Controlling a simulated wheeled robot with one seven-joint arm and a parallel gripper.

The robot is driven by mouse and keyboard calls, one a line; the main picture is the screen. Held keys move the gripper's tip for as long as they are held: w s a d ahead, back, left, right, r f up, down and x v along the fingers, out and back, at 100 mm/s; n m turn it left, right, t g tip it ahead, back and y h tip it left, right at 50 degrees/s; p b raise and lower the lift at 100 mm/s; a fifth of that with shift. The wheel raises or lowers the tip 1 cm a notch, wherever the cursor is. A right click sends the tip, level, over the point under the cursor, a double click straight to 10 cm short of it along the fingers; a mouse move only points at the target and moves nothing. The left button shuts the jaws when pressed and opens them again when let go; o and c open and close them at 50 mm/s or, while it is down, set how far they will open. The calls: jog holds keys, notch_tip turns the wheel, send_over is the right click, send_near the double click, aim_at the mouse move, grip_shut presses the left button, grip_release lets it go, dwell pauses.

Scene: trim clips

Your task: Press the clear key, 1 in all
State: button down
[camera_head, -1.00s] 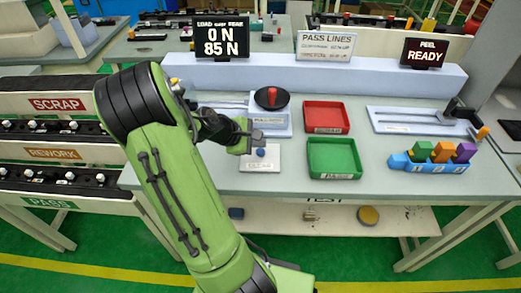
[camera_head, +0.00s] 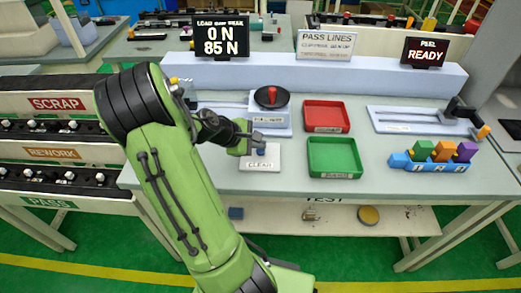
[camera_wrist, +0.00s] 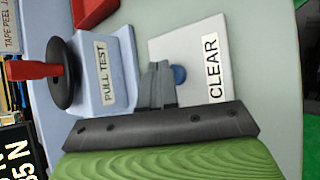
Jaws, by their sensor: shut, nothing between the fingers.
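The clear key is a blue round button (camera_head: 261,151) on a white plate (camera_head: 250,164) labelled CLEAR, near the front of the bench. In the wrist view the button (camera_wrist: 179,75) shows just right of my fingertips, partly hidden by them, beside the CLEAR label (camera_wrist: 213,68). My gripper (camera_head: 257,141) is shut and empty, close at the button's side. It also shows in the wrist view (camera_wrist: 157,72). I cannot tell whether it touches the button. The load display (camera_head: 221,37) reads 0 N and 85 N.
The pull test block (camera_head: 282,119) with its red-topped black knob (camera_head: 271,97) stands just behind the plate. A red tray (camera_head: 326,116) and a green tray (camera_head: 333,157) lie to the right. Bare bench lies left of the plate.

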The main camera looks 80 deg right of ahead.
aim_at(258, 151)
jog(key=shift+f+b, duration=0.3)
jog(key=shift+f, duration=0.2)
dwell(0.6)
jog(key=shift+r, duration=0.15)
jog(key=shift+r+p, duration=0.8)
jog(key=shift+p, duration=0.15)
notch_tip(258, 151, up, 5)
jog(key=p, duration=0.5)
jog(key=shift+r, duration=0.15)
dwell(0.4)
